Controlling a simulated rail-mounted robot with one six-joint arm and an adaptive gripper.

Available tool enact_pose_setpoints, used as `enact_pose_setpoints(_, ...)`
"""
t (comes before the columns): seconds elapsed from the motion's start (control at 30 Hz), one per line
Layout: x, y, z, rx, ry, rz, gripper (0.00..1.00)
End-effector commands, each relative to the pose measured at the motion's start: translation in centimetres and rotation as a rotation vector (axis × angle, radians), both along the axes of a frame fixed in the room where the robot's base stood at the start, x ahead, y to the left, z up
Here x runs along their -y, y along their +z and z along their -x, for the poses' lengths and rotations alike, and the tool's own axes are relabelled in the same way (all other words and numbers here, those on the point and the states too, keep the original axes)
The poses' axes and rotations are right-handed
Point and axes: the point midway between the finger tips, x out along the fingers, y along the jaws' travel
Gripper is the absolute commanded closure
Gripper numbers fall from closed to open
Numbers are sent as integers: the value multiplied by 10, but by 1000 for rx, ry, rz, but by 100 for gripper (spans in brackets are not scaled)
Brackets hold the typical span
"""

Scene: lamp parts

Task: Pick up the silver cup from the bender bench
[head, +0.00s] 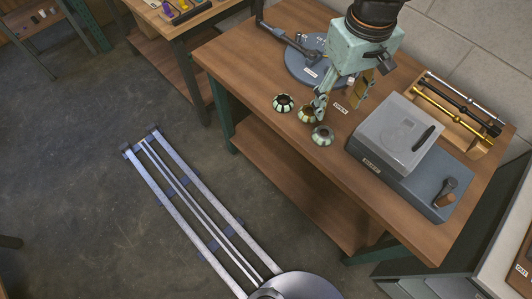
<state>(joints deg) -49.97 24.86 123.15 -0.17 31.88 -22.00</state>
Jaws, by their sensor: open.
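Three small round cups stand on the wooden bender bench (235,55). The pale grey one, which looks like the silver cup (322,136), is nearest the bench's front edge. A yellowish, brass-looking cup (305,117) stands just behind it to the left, and a dark cup (283,103) is farther left. My gripper (339,98) is open and points down over the bench, above and behind the cups. Its left finger overlaps the edge of the brass-looking cup in the picture; I cannot tell whether they touch. No cup shows held between the fingers.
A round bender plate (297,68) with a lever lies behind the cups. A grey lidded machine (395,135) with a small crank stands to the right. A wooden tray (450,125) of black, silver and gold rods is at the back right. The front left bench top is clear.

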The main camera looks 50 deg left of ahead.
Motion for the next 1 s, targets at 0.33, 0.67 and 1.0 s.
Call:
enact_pose_setpoints(0.33,-7,-1,8,-1,21,-1,46)
enact_pose_setpoints(0.67,-7,-10,8,-2,21,0,46)
enact_pose_setpoints(1.0,-6,-48,7,-4,18,2,46)
